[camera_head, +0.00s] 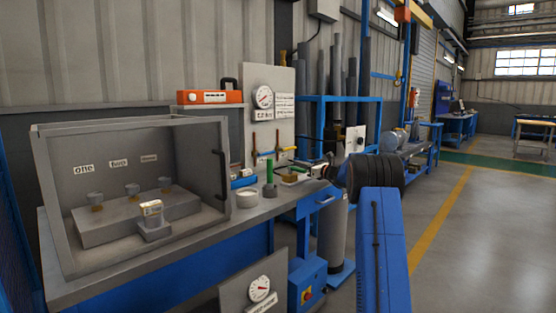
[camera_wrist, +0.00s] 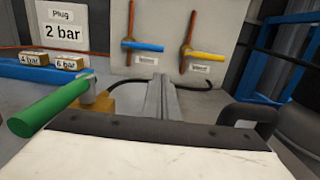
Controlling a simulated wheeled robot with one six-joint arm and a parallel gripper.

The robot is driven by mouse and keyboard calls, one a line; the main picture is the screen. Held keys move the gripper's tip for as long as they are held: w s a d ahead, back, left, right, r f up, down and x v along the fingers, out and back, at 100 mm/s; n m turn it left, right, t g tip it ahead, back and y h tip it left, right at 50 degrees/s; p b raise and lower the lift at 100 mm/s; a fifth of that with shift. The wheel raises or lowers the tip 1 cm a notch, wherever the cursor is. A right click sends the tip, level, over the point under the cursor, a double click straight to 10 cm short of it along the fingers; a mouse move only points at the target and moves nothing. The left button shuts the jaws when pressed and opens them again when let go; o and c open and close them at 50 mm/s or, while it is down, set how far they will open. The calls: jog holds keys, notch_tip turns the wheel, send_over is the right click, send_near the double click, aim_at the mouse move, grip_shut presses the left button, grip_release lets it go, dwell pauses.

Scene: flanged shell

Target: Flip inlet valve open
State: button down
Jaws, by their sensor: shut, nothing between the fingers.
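Two valves are on an upright pale panel (camera_head: 282,115). The left valve has a blue handle (camera_wrist: 145,46) and the right one a yellow handle (camera_wrist: 205,54). Both handles lie roughly sideways across upright copper-coloured pipes. Small labels below them are too blurred to read surely, so I cannot tell which is the inlet. My gripper (camera_wrist: 161,82) is shut and empty, pointing toward the panel between and below the two handles, apart from both. In the head view my gripper (camera_head: 312,170) is low in front of the panel, at its right.
A green handle (camera_wrist: 48,106) on a brass fitting stands close at my gripper's left. Small "4 bar" and "6 bar" blocks (camera_wrist: 68,62) sit behind it. A black hose runs below the valves.

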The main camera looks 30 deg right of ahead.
jog(key=x, duration=1.4)
jog(key=shift+w+a, duration=0.1)
jog(key=shift+w, duration=0.25)
jog(key=shift+r+n, duration=0.45)
jog(key=shift+n, duration=0.05)
jog(key=s+a+r+n, duration=0.2)
jog(key=a+r+n, duration=0.4)
jog(key=r+n, duration=0.5)
jog(key=shift+s+a+n+g+y, duration=0.3)
jog(key=shift+a+n+g, duration=0.1)
jog(key=shift+n, duration=2.4)
jog(key=shift+a, duration=0.1)
